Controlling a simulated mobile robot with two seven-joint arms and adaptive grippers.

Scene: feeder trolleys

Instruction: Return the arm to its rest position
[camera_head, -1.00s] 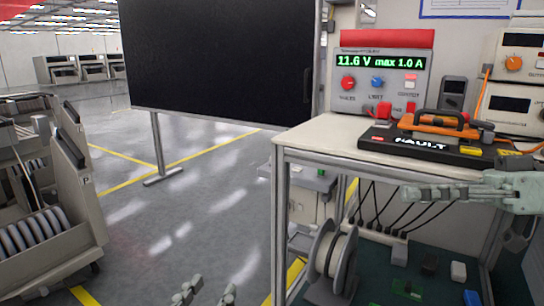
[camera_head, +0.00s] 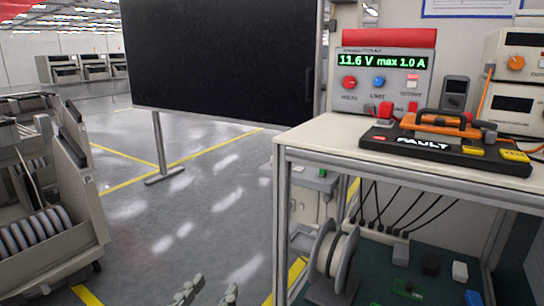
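My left gripper (camera_head: 209,292) shows only by its fingertips at the bottom edge of the head view. The two grey-green fingers stand apart with bare floor between them, so it is open and empty. The rest of the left arm is below the picture. My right arm and gripper are not in view.
A cable reel (camera_head: 332,262) stands below. A feeder trolley (camera_head: 70,210) is left; a black board (camera_head: 220,60) stands behind. Floor between is clear.

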